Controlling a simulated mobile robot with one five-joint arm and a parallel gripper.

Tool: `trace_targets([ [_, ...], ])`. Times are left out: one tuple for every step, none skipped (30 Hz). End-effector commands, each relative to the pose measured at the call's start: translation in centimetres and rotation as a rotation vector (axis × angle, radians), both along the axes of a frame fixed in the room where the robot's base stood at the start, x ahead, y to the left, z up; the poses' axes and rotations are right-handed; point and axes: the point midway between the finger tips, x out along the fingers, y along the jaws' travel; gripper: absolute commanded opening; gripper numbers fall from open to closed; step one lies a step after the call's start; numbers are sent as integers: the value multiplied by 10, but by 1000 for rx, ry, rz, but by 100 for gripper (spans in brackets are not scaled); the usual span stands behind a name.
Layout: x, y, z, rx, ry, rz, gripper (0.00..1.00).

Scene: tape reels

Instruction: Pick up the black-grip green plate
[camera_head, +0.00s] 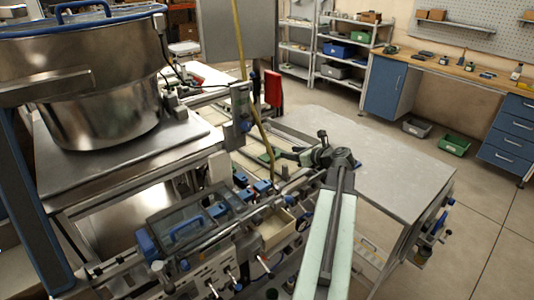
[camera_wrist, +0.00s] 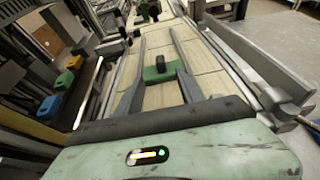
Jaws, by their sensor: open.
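The green plate (camera_wrist: 158,74) with a black grip (camera_wrist: 162,62) standing on it lies on a pale tan surface in the wrist view. My gripper (camera_wrist: 158,34) is open and empty. Its two long grey fingers reach out to the left and right of the plate, with the black grip showing between them. I cannot tell whether either finger touches the plate or how high the fingers are above it. In the head view my gripper (camera_head: 288,155) is over the machine, left of the grey tabletop; a small green patch beside it may be the plate.
Farther along the tan surface are more dark knobs (camera_wrist: 142,12). Metal rails (camera_wrist: 235,65) flank it. Blue, yellow and green blocks (camera_wrist: 65,80) sit at left. In the head view a large steel bowl (camera_head: 100,90) stands left, and the grey tabletop (camera_head: 385,165) is bare.

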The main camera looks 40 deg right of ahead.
Motion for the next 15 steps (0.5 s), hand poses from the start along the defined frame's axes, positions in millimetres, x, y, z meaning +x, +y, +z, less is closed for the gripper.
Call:
trace_targets([
  [2, -1, -2, 0, 0, 0, 45],
  [4, -1, -3, 0, 0, 0, 45],
  [9, -2, -6, -1, 0, 0, 45],
  [13, -3, -8, -1, 0, 0, 45],
  [17, -3, -11, 0, 1, 1, 45],
  [25, -4, -14, 0, 1, 1, 45],
  [31, -4, -17, -1, 1, 2, 45],
  [36, -5, -19, 0, 1, 1, 45],
  [43, -5, -22, 0, 1, 1, 45],
  [48, -6, -24, -1, 1, 2, 45],
  [51, -5, -25, -1, 1, 2, 45],
  [54, -5, -25, -2, 1, 1, 45],
  [55, -5, -25, -1, 1, -1, 45],
  [55, -5, -24, -1, 1, -1, 45],
  [55, -5, -24, -2, 1, -1, 45],
])
